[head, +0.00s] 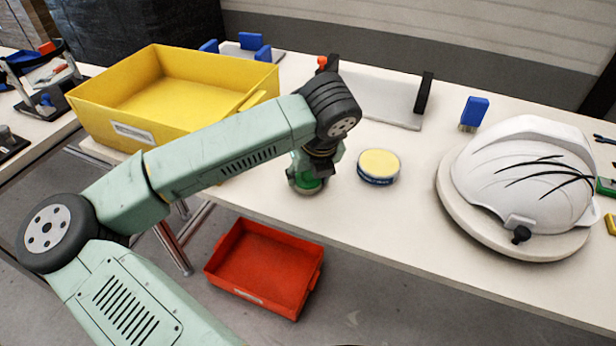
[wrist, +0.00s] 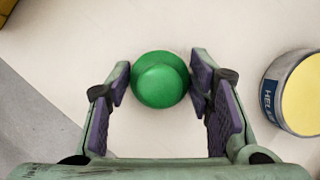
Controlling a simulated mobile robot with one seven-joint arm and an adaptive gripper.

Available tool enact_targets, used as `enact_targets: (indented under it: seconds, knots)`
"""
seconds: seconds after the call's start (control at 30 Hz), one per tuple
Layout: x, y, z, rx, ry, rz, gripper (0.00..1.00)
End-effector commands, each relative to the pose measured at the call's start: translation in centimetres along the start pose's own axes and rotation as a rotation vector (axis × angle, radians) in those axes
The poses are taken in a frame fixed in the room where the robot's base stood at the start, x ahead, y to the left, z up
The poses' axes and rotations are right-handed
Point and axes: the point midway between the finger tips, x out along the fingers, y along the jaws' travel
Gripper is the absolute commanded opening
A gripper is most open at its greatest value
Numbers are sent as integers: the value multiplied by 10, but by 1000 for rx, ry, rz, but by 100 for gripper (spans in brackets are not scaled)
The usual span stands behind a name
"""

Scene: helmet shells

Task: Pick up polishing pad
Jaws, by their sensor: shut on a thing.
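The polishing pad shows as a round green knob (wrist: 160,80) between my fingertips in the wrist view; any pad face under it is hidden. In the head view a little of its green (head: 309,184) shows low between the fingers, near the table's front edge. My gripper (wrist: 160,88) points down, with purple finger pads against the left and right sides of the knob, shut on it. In the head view my gripper (head: 308,178) is at the end of the bent arm, low over the table (head: 405,212). I cannot tell whether the pad touches the table.
A round tin (head: 379,166) with a yellow top stands just right of my gripper. A white helmet shell (head: 525,180) with black streaks sits on a round stand further right. A yellow bin (head: 165,95) is at the left; a red bin (head: 265,268) lies lower, before the table.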

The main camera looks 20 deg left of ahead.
Motion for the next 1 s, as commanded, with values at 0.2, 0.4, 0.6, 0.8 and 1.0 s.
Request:
enact_targets:
  seconds: [0.2,0.4,0.6,0.8,1.0]
  knots:
    - [0,0,0,0,0,0,19]
    - [-5,0,3,-1,-2,0,19]
    - [-25,0,12,-1,-5,2,19]
    - [-45,5,-18,4,-4,1,19]
    - [-70,12,-65,4,-6,3,19]
